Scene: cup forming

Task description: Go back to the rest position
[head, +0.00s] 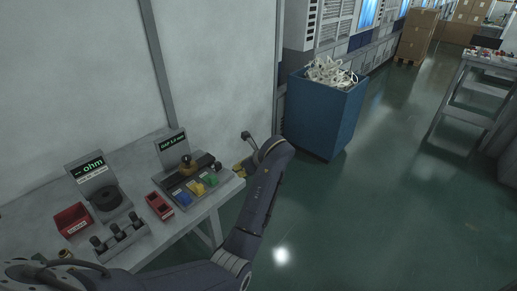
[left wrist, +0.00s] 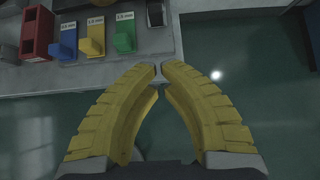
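My left gripper, with ribbed yellow fingers, is at the right end of the grey bench (head: 140,250) in the head view (head: 240,169). I cannot make out my right gripper.
On the bench are a red bin (head: 72,219), a small red holder (head: 159,206), a display reading "ohm" (head: 92,165) and a row of dark posts (head: 118,236). A blue crate of pale parts (head: 322,112) stands on the floor beyond. Green floor (head: 370,220) lies clear at right.

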